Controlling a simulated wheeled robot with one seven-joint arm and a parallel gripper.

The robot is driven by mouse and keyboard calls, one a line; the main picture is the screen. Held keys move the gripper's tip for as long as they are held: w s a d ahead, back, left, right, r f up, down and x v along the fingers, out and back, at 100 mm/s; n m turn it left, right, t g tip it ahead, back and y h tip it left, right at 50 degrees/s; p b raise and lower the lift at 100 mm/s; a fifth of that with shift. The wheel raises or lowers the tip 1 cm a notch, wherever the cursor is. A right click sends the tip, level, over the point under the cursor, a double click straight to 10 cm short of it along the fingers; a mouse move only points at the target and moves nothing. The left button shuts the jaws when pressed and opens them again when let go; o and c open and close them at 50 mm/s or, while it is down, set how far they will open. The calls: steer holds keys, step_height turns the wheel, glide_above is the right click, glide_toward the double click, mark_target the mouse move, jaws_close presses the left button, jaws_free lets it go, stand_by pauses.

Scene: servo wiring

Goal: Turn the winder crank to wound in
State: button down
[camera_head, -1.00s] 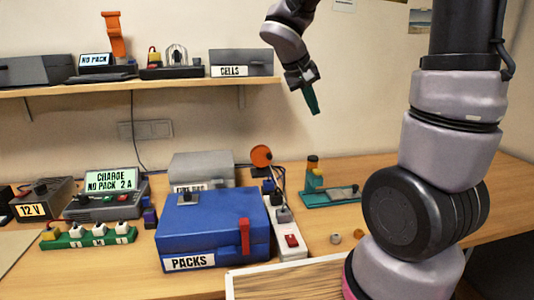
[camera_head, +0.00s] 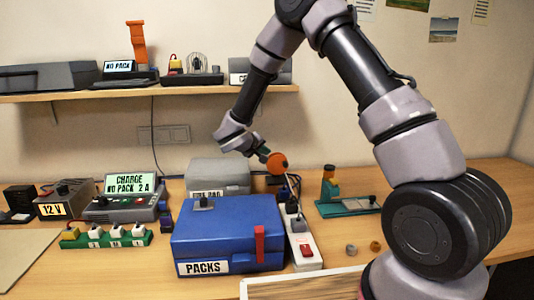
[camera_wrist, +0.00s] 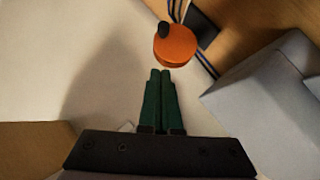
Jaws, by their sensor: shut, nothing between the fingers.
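The winder looks to be the orange disc (camera_head: 277,163) standing behind the blue case, near the power strip. In the wrist view the orange disc (camera_wrist: 176,48) lies just beyond my fingertips and carries a black knob (camera_wrist: 164,29) at its edge, which I take for the crank. My gripper (camera_head: 265,153) has green fingers and is at the disc's left side in the head view. In the wrist view my gripper (camera_wrist: 160,72) has its fingers together, empty, pointing at the disc. I cannot tell whether they touch it.
A blue PACKS case (camera_head: 228,234) stands in front, with a grey case (camera_head: 218,174) behind it. A white power strip (camera_head: 304,248) with a red switch is to the right. A shelf (camera_head: 190,90) runs above.

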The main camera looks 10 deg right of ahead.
mark_target(284, 162)
steer(key=x, duration=0.7)
steer(key=shift+w+d+f, duration=0.1)
steer(key=shift+d+f, duration=0.05)
steer(key=shift+f, duration=0.05)
steer(key=shift+d+f, duration=0.75)
steer(key=shift+d, duration=0.1)
steer(key=shift+d+f, duration=0.4)
